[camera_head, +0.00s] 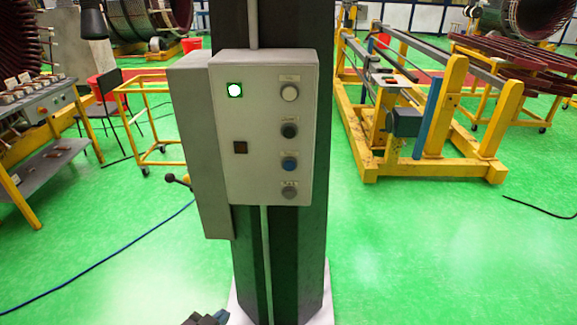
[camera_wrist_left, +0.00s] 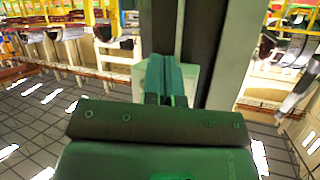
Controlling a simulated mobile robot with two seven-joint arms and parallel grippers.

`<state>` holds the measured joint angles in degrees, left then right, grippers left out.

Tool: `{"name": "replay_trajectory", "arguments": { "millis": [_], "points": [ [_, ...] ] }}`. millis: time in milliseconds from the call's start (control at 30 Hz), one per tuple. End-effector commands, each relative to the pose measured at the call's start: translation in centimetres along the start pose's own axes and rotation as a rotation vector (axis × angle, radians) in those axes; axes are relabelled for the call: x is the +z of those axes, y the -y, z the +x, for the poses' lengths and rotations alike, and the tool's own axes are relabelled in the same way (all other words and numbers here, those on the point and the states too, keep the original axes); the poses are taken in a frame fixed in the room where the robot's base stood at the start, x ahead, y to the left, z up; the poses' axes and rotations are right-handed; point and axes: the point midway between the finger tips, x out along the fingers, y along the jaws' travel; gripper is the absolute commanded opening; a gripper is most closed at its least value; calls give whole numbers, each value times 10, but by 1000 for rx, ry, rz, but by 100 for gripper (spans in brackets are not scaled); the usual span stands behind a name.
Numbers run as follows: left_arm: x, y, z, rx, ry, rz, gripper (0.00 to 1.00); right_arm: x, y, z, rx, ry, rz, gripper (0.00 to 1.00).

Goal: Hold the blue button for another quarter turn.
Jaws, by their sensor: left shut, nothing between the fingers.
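The blue button (camera_head: 289,163) is the third one down in the right column of a grey control box (camera_head: 262,185). The box is fixed to a dark pillar (camera_head: 308,250). Nothing covers the button, and whether it is pressed in cannot be told. The tip of my left gripper (camera_head: 210,318) shows at the bottom edge of the head view, well below the box and apart from the button. In the left wrist view its fingers (camera_wrist_left: 166,76) are together and empty, pointing at the pillar's lower part. My right gripper is in neither view.
A pale button (camera_head: 289,92), a dark button (camera_head: 289,130) and a grey button (camera_head: 289,192) share the blue one's column. A black-knobbed lever (camera_head: 176,179) sticks out left. A yellow frame (camera_head: 430,165) stands right; green floor is open.

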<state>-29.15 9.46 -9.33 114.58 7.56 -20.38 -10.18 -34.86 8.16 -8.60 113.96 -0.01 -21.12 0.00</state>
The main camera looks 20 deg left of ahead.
Motion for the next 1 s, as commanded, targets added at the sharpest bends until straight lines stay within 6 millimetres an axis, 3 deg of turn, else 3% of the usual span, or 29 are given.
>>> {"name": "replay_trajectory", "arguments": {
  "millis": [33,200,400,500,700,1000],
  "points": [
    [-27,-2,11,26,-56,38,0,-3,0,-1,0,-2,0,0],
    [-118,-15,39,111,-258,197,0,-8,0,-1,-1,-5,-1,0],
    [-220,-31,50,167,-496,380,0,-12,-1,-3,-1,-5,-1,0],
    [-259,-37,50,177,-589,451,0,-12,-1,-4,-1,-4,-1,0],
    [-299,-45,47,181,-692,529,0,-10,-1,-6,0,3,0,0],
    [-304,-46,46,180,-706,541,0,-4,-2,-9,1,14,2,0]
  ]
}}
